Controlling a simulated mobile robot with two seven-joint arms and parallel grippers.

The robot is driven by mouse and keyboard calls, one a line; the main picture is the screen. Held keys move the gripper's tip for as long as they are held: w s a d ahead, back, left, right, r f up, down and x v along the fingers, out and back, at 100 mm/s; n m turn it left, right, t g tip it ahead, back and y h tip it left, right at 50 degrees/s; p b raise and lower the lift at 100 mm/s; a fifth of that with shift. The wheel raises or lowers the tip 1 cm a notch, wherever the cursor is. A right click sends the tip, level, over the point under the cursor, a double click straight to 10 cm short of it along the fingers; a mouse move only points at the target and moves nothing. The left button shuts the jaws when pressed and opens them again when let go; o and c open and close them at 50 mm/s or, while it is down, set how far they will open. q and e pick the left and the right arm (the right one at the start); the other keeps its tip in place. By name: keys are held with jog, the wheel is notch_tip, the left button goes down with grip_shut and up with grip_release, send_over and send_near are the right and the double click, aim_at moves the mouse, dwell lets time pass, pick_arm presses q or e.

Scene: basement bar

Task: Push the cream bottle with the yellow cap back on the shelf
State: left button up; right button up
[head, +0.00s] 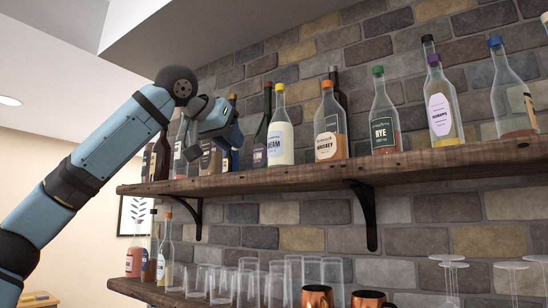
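The cream bottle (280,143) has a yellow cap and a pale label reading "CREAM". It stands upright near the front of the upper wooden shelf (330,170), left of the whiskey bottle (330,135). My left gripper (231,136) is at the left part of this shelf, in front of other bottles. It is to the left of the cream bottle and apart from it, with a dark green bottle (262,140) between them in the picture. Its fingers are too small and dark to tell whether they are open. My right gripper is out of view.
A rye bottle (384,125), a schnapps bottle (440,110) and a blue-capped bottle (508,95) stand further right on the upper shelf. Several bottles crowd its left end. Glasses (248,284) and copper mugs (317,297) stand on the lower shelf. A brick wall (300,240) is behind.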

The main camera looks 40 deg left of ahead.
pick_arm(q)
jog(key=p, duration=0.5)
send_near(274, 157)
jog(key=w+f, duration=0.3)
jog(key=shift+w+a, duration=0.3)
jog(key=shift+w, duration=0.3)
jog(key=shift+w+p, duration=0.25)
jog(key=shift+p, duration=0.05)
jog(key=shift+w+a+p, duration=0.15)
jog(key=shift+w+p, duration=0.45)
jog(key=shift+w, duration=0.5)
jog(key=shift+w+r, duration=0.1)
jog(key=shift+w+a+p, duration=0.15)
jog(key=shift+w+p, duration=0.6)
jog(key=shift+w, duration=0.55)
jog(key=shift+w+a+p, duration=0.15)
jog(key=shift+w+p, duration=0.6)
jog(key=shift+w, duration=0.55)
